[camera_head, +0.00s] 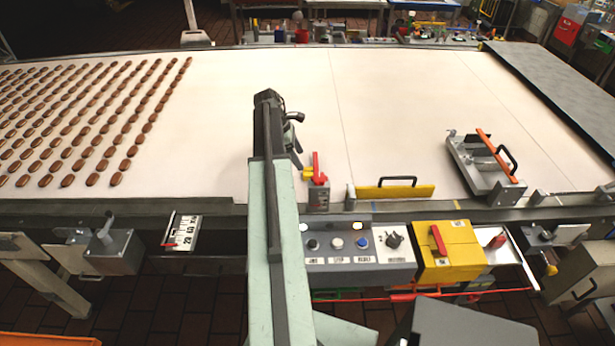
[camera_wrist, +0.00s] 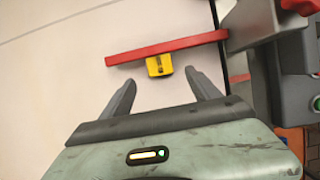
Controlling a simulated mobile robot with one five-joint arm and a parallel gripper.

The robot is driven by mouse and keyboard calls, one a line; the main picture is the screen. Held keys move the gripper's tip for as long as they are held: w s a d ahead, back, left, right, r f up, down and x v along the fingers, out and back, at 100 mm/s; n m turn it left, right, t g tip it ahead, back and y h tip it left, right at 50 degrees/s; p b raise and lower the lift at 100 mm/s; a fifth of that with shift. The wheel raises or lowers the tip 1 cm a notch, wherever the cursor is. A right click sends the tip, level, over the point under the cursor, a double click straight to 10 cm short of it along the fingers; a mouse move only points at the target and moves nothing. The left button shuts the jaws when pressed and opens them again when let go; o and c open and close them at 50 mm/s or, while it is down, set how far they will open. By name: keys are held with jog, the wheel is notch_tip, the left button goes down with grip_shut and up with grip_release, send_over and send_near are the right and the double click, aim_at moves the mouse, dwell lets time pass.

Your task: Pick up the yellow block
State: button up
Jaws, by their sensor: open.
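The small yellow block (camera_wrist: 159,65) with a dark marking on its face shows in the wrist view, close against the lower side of a red bar (camera_wrist: 150,50). In the head view, the small yellow block (camera_head: 308,174) sits just left of a red lever (camera_head: 316,164) on a grey housing. My gripper (camera_wrist: 160,79) is open and empty. In the wrist view its two fingers point toward the block, which lies just ahead of the gap between the fingertips. I cannot tell the height between them.
The wide pale belt (camera_head: 400,100) is mostly clear, with rows of brown pieces (camera_head: 90,120) at left. A yellow bar with a black handle (camera_head: 395,191), a grey device (camera_head: 480,165) and a larger yellow box (camera_head: 450,252) are to the right. A button panel (camera_head: 355,262) stands in front.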

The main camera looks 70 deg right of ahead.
aim_at(308, 171)
jog(key=shift+b+x, duration=0.95)
jog(key=shift+x, duration=0.15)
jog(key=b+x, duration=0.5)
jog(key=x, duration=0.1)
jog(key=shift+r, duration=0.3)
grip_shut()
